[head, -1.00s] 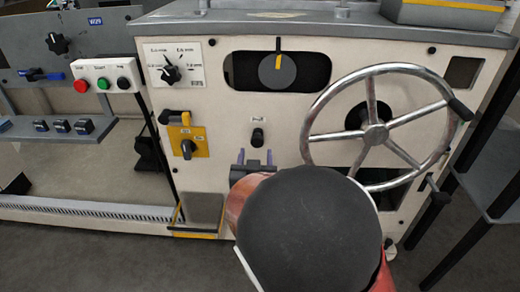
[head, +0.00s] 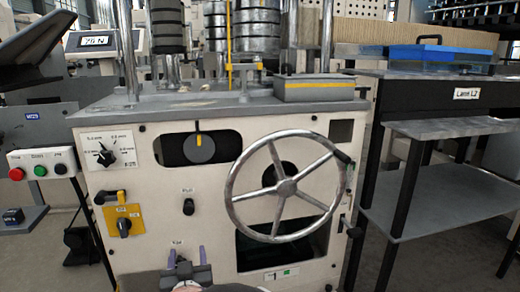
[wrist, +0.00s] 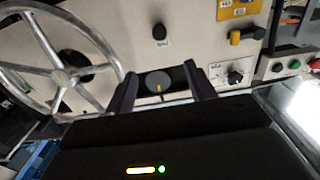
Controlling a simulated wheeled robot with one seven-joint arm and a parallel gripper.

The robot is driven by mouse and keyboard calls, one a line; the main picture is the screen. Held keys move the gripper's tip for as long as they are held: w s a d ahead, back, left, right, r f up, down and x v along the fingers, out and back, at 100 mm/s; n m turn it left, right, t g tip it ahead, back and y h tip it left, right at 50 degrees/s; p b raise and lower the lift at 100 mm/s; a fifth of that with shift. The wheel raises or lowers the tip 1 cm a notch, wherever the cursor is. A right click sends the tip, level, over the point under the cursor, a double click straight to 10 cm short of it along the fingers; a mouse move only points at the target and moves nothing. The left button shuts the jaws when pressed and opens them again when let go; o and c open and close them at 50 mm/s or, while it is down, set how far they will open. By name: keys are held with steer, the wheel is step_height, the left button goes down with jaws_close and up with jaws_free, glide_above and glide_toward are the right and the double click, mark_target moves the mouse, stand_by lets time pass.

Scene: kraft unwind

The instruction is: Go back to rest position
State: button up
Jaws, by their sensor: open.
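My gripper (head: 187,262) shows at the bottom of the head view, in front of the lower part of the cream machine panel (head: 215,225). Its two purple-grey fingers point up and stand apart with nothing between them. In the wrist view the fingers of my gripper (wrist: 160,88) are open, and a dark round dial with a yellow mark (wrist: 158,83) shows beyond the gap. I see no contact with the panel. Most of my arm is out of the head view.
A large metal handwheel (head: 287,187) sticks out from the panel on the right. A yellow switch plate (head: 124,221) and a black knob (head: 188,206) are on the left. A grey shelf table (head: 450,195) stands at the right. A button box (head: 42,163) is at far left.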

steer(key=s+d+r+m+g, duration=0.1)
steer(key=s+d+r+g, duration=0.2)
steer(key=d, duration=0.7)
steer(key=s+d+r+m+g, duration=0.1)
steer(key=s+d+r+g, duration=0.2)
steer(key=d, duration=0.7)
steer(key=s+d+g+h, duration=0.2)
steer(key=s+d, duration=0.4)
steer(key=s, duration=0.3)
steer(key=s+d+f+g+h, duration=0.1)
steer(key=s+d+g+h, duration=0.1)
steer(key=s+d, duration=0.5)
steer(key=shift+s+d+f+m+g, duration=0.25)
steer(key=shift+s+m+g, duration=0.15)
steer(key=shift+s+g, duration=0.6)
steer(key=shift+a, duration=0.2)
